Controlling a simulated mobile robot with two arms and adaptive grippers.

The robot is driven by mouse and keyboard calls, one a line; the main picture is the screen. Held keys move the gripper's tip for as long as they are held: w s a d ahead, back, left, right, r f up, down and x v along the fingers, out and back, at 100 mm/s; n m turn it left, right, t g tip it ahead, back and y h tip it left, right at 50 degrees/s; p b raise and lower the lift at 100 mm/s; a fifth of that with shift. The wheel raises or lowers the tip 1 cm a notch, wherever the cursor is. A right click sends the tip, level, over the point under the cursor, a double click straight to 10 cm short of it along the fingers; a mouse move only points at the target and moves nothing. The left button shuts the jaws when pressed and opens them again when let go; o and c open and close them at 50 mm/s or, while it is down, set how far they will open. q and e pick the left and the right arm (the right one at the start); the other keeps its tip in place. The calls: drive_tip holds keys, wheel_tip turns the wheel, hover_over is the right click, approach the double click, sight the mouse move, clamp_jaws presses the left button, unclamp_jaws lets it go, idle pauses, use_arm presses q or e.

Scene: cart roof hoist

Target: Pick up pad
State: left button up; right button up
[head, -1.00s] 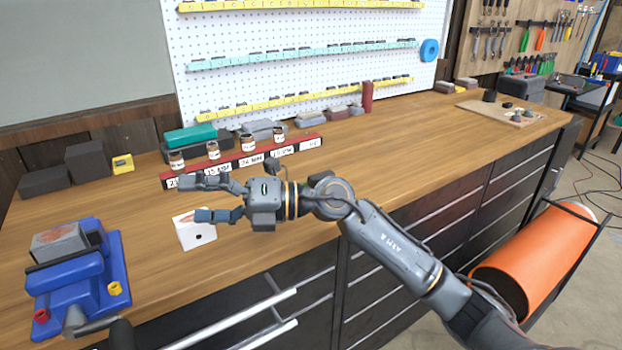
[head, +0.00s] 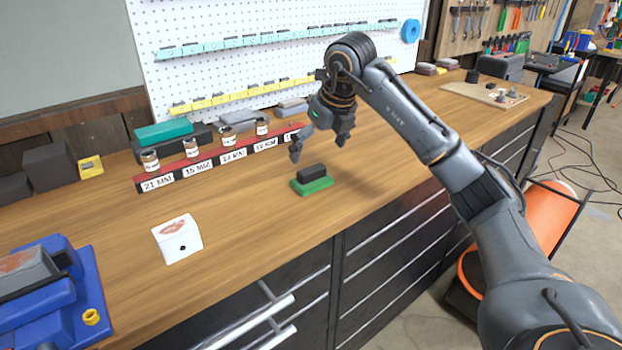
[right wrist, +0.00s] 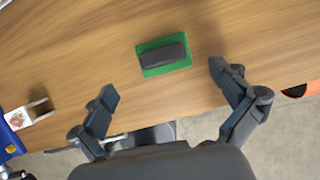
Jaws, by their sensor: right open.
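The pad is a small green block with a black block-shaped top (head: 312,179), lying flat on the wooden workbench. In the right wrist view the pad (right wrist: 163,56) lies ahead of the open fingers, roughly centred between them, and apart from both. My right gripper (head: 318,151) is open and empty, pointing down above the bench over the pad, with its fingers spread; it also shows in the right wrist view (right wrist: 165,83). My left gripper is not in view.
A red labelled rack (head: 216,160) with small jars runs behind. A blue vise (head: 50,305) is at the lower left. The bench right of the pad is clear.

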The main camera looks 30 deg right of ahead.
sight(313, 169)
drive_tip(key=shift+x, duration=1.2)
drive_tip(key=x, duration=0.5)
drive_tip(key=shift+d+f+p, duration=0.15)
drive_tip(key=shift+f+p, duration=0.2)
drive_tip(key=c, duration=1)
